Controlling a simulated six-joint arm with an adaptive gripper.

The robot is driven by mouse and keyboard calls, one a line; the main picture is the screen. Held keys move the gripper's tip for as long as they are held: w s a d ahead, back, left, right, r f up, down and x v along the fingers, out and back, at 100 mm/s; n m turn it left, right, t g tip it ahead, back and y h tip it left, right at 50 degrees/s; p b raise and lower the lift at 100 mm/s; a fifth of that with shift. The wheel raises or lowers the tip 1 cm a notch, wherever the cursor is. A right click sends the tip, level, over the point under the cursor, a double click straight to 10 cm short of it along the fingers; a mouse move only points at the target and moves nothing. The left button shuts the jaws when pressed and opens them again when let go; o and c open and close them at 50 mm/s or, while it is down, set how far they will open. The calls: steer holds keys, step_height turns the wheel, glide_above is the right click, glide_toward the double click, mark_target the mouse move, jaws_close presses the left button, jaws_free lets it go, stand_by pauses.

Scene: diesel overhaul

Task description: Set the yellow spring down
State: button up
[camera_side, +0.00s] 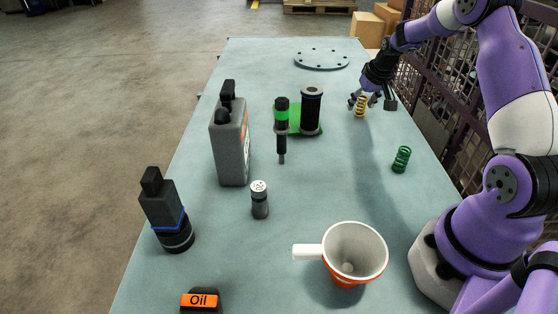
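The yellow spring (360,107) is upright at the far right of the table (330,200). My gripper (362,99) is around its upper part, with the dark fingers on either side of it. The fingers look closed in on the spring, but the contact is small in the picture. The spring's lower end is at or just above the table top; I cannot tell whether it touches.
A green spring (401,159) stands nearer on the right. A black cylinder (311,109), a green-banded injector (281,130) and a grey canister (231,145) stand left of my gripper. A flanged disc (322,59) lies behind. A white-orange funnel (350,254) is in front.

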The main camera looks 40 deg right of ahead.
steer(key=s+a+r+n, duration=0.1)
steer(key=s+a+r, duration=0.1)
steer(key=a+r, duration=0.35)
steer(key=s+a+r, duration=0.2)
steer(key=a+r, duration=0.1)
steer(key=r, duration=0.6)
steer(key=s+a+n+y, duration=0.1)
steer(key=s+a+n, duration=0.1)
steer(key=s+a, duration=0.4)
steer(key=s+a+r+n+t+y, duration=0.1)
steer(key=s+a+n, duration=0.2)
steer(key=a, duration=1)
steer(key=s, duration=0.3)
steer(key=shift+s+a+t, duration=0.25)
steer(key=shift+a+t, duration=0.05)
steer(key=shift+a, duration=0.05)
